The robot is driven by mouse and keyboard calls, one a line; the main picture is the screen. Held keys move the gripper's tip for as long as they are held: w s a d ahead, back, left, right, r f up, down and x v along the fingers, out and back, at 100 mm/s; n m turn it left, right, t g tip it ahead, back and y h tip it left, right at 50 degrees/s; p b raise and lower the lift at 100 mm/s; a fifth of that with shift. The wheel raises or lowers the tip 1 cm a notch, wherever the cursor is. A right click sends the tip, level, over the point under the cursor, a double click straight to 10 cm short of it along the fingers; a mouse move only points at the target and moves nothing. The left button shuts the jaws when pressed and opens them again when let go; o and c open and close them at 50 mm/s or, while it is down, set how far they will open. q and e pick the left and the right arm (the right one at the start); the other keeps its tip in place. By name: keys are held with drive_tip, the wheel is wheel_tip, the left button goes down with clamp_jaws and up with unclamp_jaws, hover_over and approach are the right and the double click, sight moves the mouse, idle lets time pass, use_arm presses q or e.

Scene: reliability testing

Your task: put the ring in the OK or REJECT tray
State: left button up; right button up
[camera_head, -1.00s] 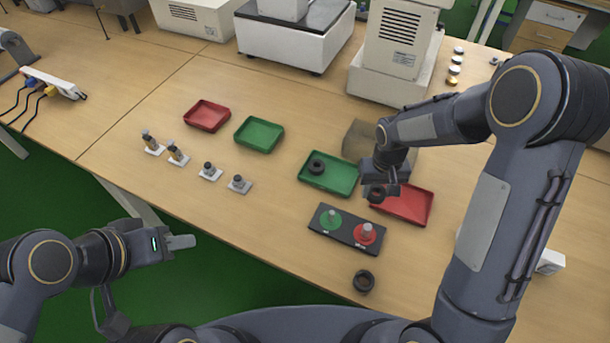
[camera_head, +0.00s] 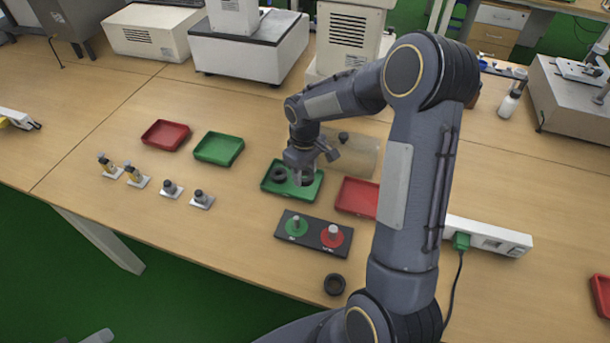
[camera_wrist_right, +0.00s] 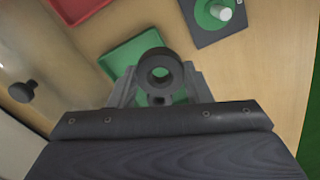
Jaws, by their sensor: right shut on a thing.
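My right gripper (camera_head: 304,178) is shut on a dark ring, which shows clearly between the fingers in the right wrist view (camera_wrist_right: 160,70). It is over the right part of the near green tray (camera_head: 267,187); I cannot tell the height of the ring above the tray floor. Another dark ring (camera_head: 279,174) lies in this tray, left of the gripper. The near red tray (camera_head: 357,197) is to the right, partly hidden by my arm, and looks empty. A third dark ring (camera_head: 334,285) lies on the table. A grey tip of my left gripper (camera_head: 100,337) shows at the bottom edge; its jaws cannot be made out.
A black base (camera_head: 313,235) with green and red discs and pegs stands in front of the trays. A far red tray (camera_head: 165,135) and far green tray (camera_head: 218,149) are empty. Several small stands are at left.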

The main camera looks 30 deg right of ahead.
sight(307, 171)
drive_tip(key=w+d+f, duration=0.1)
drive_tip(key=f, duration=0.1)
drive_tip(key=w+d+f, duration=0.1)
drive_tip(key=f, duration=0.1)
drive_tip(key=w+d+f+p, duration=0.1)
drive_tip(key=w+f, duration=0.1)
drive_tip(key=shift+w+d, duration=0.1)
drive_tip(key=shift+d+f, duration=0.1)
drive_tip(key=shift+f, duration=1.5)
drive_tip(key=shift+f, duration=0.2)
drive_tip(key=o, duration=1)
drive_tip(key=shift+r, duration=0.1)
